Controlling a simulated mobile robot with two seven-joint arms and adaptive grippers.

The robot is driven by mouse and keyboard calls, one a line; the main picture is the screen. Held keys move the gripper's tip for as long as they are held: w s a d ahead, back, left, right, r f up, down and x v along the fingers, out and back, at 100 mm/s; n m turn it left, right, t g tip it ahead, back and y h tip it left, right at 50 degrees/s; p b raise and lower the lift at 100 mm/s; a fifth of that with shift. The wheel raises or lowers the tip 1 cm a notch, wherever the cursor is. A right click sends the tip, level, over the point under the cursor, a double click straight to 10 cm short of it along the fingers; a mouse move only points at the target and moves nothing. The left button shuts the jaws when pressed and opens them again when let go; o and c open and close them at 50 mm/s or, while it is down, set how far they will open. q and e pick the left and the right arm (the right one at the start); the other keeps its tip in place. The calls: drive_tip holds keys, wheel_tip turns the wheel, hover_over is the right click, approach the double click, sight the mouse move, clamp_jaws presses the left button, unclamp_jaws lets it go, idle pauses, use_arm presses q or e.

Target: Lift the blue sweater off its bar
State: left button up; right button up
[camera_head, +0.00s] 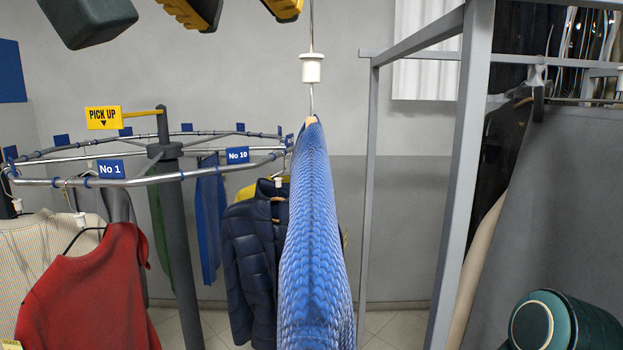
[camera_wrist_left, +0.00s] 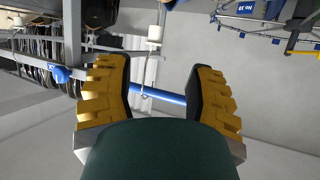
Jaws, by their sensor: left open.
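The blue sweater (camera_head: 315,240) hangs edge-on in the middle of the head view, on a hanger whose wire rises through a white sleeve (camera_head: 311,68) and out of the top of the picture. Its bar is out of the head view. In the left wrist view a blue bar (camera_wrist_left: 163,96) crosses behind the gap between my fingers. The hook, below the white sleeve (camera_wrist_left: 155,34) there, reaches the bar. My left gripper (camera_head: 240,8) is open and empty, high up beside the wire; its spread fingers also show in the left wrist view (camera_wrist_left: 164,95).
A round rail (camera_head: 60,181) on a dark post stands left, carrying a red garment (camera_head: 90,290), a navy puffer jacket (camera_head: 250,260) and others. A grey metal frame (camera_head: 462,180) stands close on the right, with several garments behind it. Grey wall and floor lie beyond.

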sight(308, 73)
use_arm(q)
drive_tip(key=x, duration=0.7)
drive_tip(key=shift+w+d+f+b, duration=0.2)
drive_tip(key=shift+w+d+b, duration=0.05)
drive_tip(key=shift+b, duration=0.05)
drive_tip(key=shift+x, duration=2.85)
drive_tip(key=shift+s+d, duration=0.15)
drive_tip(key=shift+d, duration=0.05)
clamp_jaws()
